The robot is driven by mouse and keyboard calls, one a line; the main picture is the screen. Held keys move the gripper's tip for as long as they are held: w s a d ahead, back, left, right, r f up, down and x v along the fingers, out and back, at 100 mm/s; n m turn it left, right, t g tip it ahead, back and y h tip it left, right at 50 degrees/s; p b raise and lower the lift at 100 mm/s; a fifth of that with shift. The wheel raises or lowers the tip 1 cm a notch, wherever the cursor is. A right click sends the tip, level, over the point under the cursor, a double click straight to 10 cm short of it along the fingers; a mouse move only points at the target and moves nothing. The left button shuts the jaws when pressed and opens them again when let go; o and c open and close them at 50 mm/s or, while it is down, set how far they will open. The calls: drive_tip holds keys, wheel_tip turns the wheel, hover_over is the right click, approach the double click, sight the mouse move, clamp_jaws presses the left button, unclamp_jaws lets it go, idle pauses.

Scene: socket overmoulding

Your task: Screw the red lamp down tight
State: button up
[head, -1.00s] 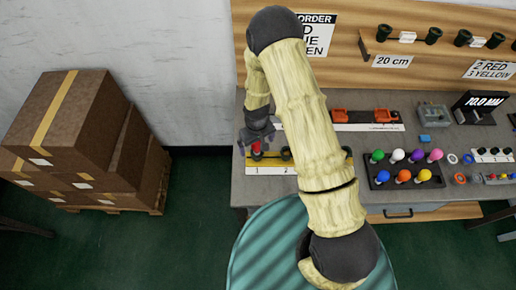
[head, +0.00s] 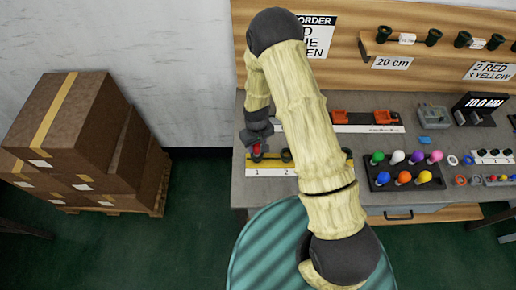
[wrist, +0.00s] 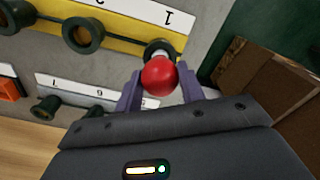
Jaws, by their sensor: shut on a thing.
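The red lamp (wrist: 159,77) is a round red bulb in the wrist view, with its pale base pointing at the dark socket (wrist: 157,48) by the number 1. My gripper (wrist: 159,88) has a purple finger on each side of the bulb and is shut on it. In the head view the red lamp (head: 257,151) shows small below my gripper (head: 257,146), at the left end of the yellow socket strip (head: 262,171). The lamp's base sits at the socket's mouth; how deep it is in cannot be told.
Two empty dark sockets (wrist: 83,34) follow along the yellow strip. Another numbered strip (wrist: 100,89) with sockets lies beside it. A black tray of coloured lamps (head: 389,185) stands to the right. Stacked cardboard boxes (head: 85,125) stand left of the bench.

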drive_tip(key=m, duration=0.2)
drive_tip(key=shift+f+m+b, duration=0.1)
drive_tip(key=shift+m+b, duration=0.2)
drive_tip(key=shift+b, duration=0.05)
drive_tip(key=shift+m, duration=1)
drive_tip(key=shift+m, duration=1)
drive_tip(key=m, duration=0.2)
drive_tip(key=shift+m, duration=0.3)
drive_tip(key=m, duration=0.4)
drive_tip(key=shift+m, duration=0.3)
